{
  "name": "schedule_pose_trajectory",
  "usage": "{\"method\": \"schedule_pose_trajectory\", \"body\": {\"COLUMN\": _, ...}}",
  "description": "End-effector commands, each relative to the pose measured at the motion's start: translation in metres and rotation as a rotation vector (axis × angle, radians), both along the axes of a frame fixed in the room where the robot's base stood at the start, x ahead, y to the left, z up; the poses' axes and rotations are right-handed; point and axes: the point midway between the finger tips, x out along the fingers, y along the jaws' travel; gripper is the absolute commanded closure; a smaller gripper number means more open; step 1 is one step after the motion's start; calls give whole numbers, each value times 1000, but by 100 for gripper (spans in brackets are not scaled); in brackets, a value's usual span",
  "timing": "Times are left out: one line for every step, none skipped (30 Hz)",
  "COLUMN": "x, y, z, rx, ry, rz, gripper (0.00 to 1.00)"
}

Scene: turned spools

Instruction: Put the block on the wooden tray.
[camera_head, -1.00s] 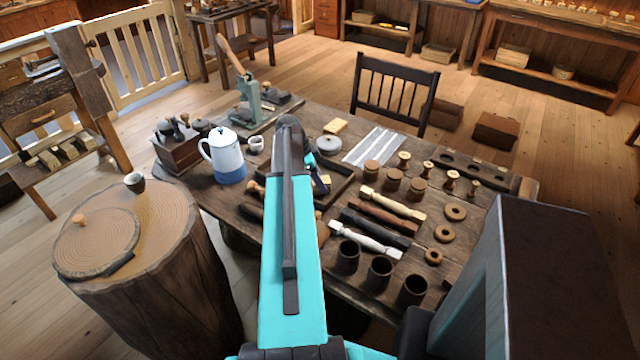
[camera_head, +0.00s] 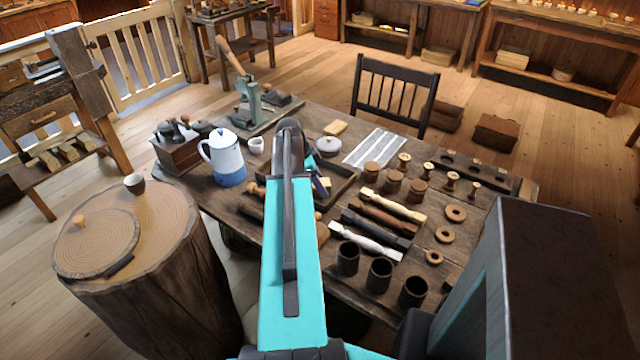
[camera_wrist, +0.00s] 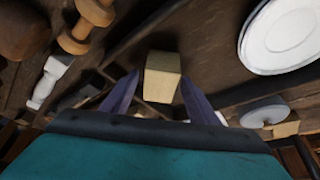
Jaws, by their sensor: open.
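A pale tan block (camera_wrist: 162,76) shows in the wrist view, between the two fingers of my gripper (camera_wrist: 158,92). The fingers stand apart, one on each side of it; I cannot tell whether they touch it. In the head view my arm hides most of the gripper; one dark bluish finger (camera_head: 318,187) and a small yellowish face of the block (camera_head: 326,182) show just right of the arm. They are over a dark wooden tray (camera_head: 342,191) with raised rims, partly hidden by my arm. I cannot tell whether the block rests on its floor.
A white-and-blue pot (camera_head: 224,160) and a grinder (camera_head: 178,150) stand left of my arm. A grey lid (camera_head: 328,147) and another yellowish piece (camera_head: 336,128) lie behind the tray. Turned spindles (camera_head: 365,232), dark cups (camera_head: 380,274) and wooden rings (camera_head: 445,234) crowd the right side.

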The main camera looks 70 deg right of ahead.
Motion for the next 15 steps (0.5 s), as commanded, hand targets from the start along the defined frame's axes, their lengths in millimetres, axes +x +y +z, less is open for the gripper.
{"method": "schedule_pose_trajectory", "body": {"x": 0, "y": 0, "z": 2, "rx": 0, "ry": 0, "rz": 0, "gripper": 46}}
{"method": "schedule_pose_trajectory", "body": {"x": 0, "y": 0, "z": 3, "rx": 0, "ry": 0, "rz": 0, "gripper": 46}}
{"method": "schedule_pose_trajectory", "body": {"x": 1, "y": 0, "z": 4, "rx": -1, "ry": 0, "rz": 0, "gripper": 46}}
{"method": "schedule_pose_trajectory", "body": {"x": 1, "y": 1, "z": 5, "rx": -1, "ry": 0, "rz": 0, "gripper": 46}}
{"method": "schedule_pose_trajectory", "body": {"x": 2, "y": 1, "z": 7, "rx": -1, "ry": 0, "rz": 0, "gripper": 46}}
{"method": "schedule_pose_trajectory", "body": {"x": 3, "y": 1, "z": 9, "rx": -1, "ry": 0, "rz": 0, "gripper": 46}}
{"method": "schedule_pose_trajectory", "body": {"x": 4, "y": 2, "z": 11, "rx": -1, "ry": 0, "rz": 0, "gripper": 46}}
{"method": "schedule_pose_trajectory", "body": {"x": 5, "y": 2, "z": 14, "rx": -1, "ry": 0, "rz": 0, "gripper": 46}}
{"method": "schedule_pose_trajectory", "body": {"x": 6, "y": 3, "z": 17, "rx": -2, "ry": -1, "rz": 1, "gripper": 46}}
{"method": "schedule_pose_trajectory", "body": {"x": 7, "y": 4, "z": 20, "rx": -2, "ry": -1, "rz": 1, "gripper": 46}}
{"method": "schedule_pose_trajectory", "body": {"x": 8, "y": 5, "z": 23, "rx": -2, "ry": -1, "rz": 1, "gripper": 46}}
{"method": "schedule_pose_trajectory", "body": {"x": 10, "y": 5, "z": 27, "rx": -1, "ry": -1, "rz": 2, "gripper": 46}}
{"method": "schedule_pose_trajectory", "body": {"x": 11, "y": 6, "z": 30, "rx": -1, "ry": -1, "rz": 2, "gripper": 46}}
{"method": "schedule_pose_trajectory", "body": {"x": 12, "y": 6, "z": 33, "rx": -1, "ry": -1, "rz": 2, "gripper": 46}}
{"method": "schedule_pose_trajectory", "body": {"x": 14, "y": 7, "z": 38, "rx": -2, "ry": -1, "rz": 1, "gripper": 46}}
